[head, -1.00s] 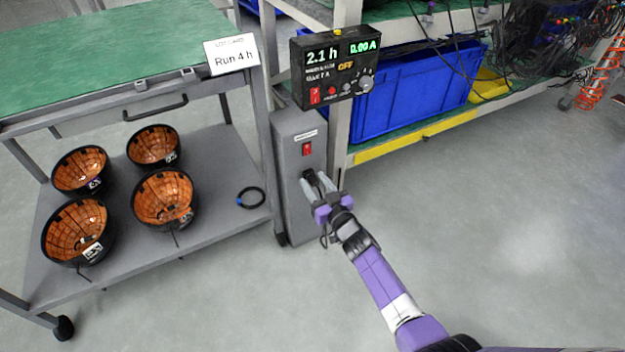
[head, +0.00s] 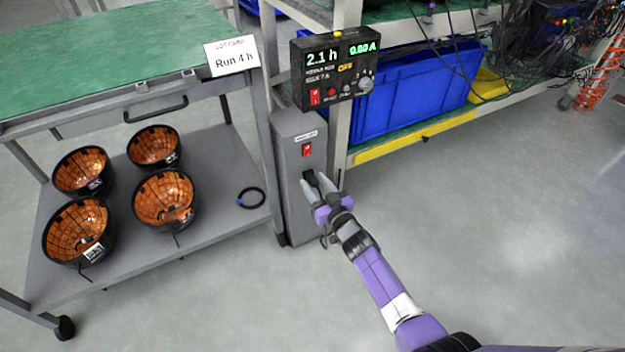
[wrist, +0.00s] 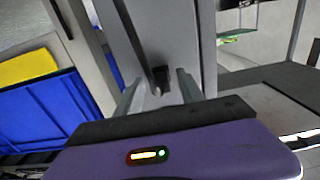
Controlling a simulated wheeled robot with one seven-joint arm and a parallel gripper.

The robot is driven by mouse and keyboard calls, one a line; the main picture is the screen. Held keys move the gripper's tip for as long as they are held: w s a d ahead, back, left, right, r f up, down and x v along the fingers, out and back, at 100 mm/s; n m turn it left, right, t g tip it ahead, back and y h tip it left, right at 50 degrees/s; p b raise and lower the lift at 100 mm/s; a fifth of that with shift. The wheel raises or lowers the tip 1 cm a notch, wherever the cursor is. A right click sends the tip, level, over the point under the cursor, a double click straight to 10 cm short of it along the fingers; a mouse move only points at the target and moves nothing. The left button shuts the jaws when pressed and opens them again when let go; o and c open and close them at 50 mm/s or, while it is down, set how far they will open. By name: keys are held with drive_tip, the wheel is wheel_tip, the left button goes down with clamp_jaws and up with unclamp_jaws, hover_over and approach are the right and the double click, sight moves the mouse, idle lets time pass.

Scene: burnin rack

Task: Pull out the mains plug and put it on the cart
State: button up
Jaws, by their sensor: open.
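The mains plug (head: 309,176) is a small black block at the front of the grey power box (head: 292,150), below a red switch. In the wrist view the black plug (wrist: 161,76) sits against the box's face, with a dark cord coming from it. My gripper (head: 319,185) is open, its pale fingers on either side of the plug; in the wrist view its fingertips (wrist: 158,85) flank it without visible contact. The cart (head: 225,170) stands to the left, with a grey lower shelf and a green top.
A blue bin (head: 410,95) stands behind.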

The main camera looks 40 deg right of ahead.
sight(318, 188)
clamp_jaws()
drive_tip(key=shift+s, duration=0.15)
idle(1.4)
drive_tip(key=shift+p+v, duration=2.05)
drive_tip(key=shift+v, duration=0.65)
drive_tip(key=shift+s, duration=0.15)
drive_tip(key=shift+a, duration=0.1)
